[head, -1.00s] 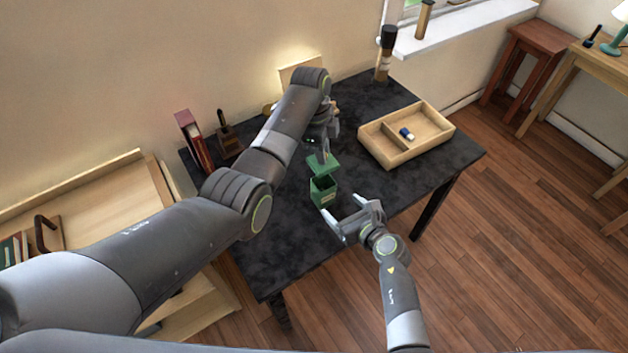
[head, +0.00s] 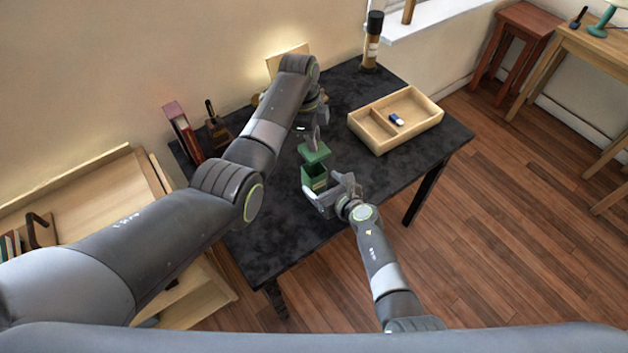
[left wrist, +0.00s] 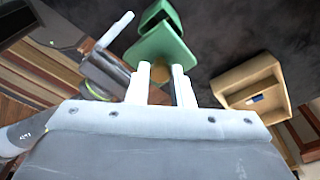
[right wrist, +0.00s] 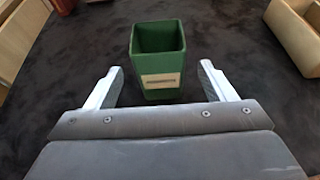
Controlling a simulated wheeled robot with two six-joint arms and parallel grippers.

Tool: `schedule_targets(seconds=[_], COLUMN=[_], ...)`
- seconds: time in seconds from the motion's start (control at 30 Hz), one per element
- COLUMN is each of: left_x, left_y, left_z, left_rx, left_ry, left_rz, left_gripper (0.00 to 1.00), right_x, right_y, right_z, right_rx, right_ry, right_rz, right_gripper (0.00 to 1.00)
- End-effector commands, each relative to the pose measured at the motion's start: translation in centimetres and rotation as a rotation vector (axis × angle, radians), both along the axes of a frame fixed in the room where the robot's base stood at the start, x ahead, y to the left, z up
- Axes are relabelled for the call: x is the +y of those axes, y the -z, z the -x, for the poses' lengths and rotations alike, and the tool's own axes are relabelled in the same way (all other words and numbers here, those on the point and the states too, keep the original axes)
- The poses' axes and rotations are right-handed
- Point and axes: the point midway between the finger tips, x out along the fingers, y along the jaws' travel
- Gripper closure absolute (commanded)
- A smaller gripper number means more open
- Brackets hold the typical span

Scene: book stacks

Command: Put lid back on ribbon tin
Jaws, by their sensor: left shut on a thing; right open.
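The ribbon tin (head: 314,179) is a green, open-topped square box with a pale label, standing upright on the dark table. It also shows in the right wrist view (right wrist: 158,62), where its inside looks empty. My left gripper (head: 314,140) is shut on the green lid (head: 314,154) and holds it just above and behind the tin, apart from it. In the left wrist view the lid (left wrist: 163,42) lies at the fingertips.
A wooden tray (head: 432,124) with a small blue and white item (head: 396,119) sits at the table's right. A red book (head: 183,132) and a dark tool holder (head: 216,130) stand at the left back. A dark bottle (head: 372,42) stands at the far corner. The front tabletop (head: 270,235) is clear.

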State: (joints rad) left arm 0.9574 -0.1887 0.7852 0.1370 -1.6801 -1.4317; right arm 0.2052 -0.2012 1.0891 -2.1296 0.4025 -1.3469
Motion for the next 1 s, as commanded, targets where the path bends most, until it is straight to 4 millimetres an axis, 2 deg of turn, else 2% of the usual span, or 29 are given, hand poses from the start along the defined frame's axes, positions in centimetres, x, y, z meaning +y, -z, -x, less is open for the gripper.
schedule_targets(seconds=[0.23, 0.5, 1.0], left_x=[0.0, 0.0, 0.0], left_y=[0.0, 0.0, 0.0], left_z=[0.0, 0.0, 0.0], left_rx=[0.000, 0.000, 0.000], left_ry=[0.000, 0.000, 0.000], left_rz=[0.000, 0.000, 0.000], left_gripper=[1.00, 1.00, 1.00], right_x=[1.2, 2.1, 2.6], right_y=[0.9, 1.6, 2.2], right_z=[-2.0, -3.3, -4.3], right_rx=[0.002, -0.002, 0.002], right_ry=[-0.001, -0.005, 0.001], right_rz=[0.001, -0.003, 0.002], right_gripper=[0.24, 0.24, 0.24])
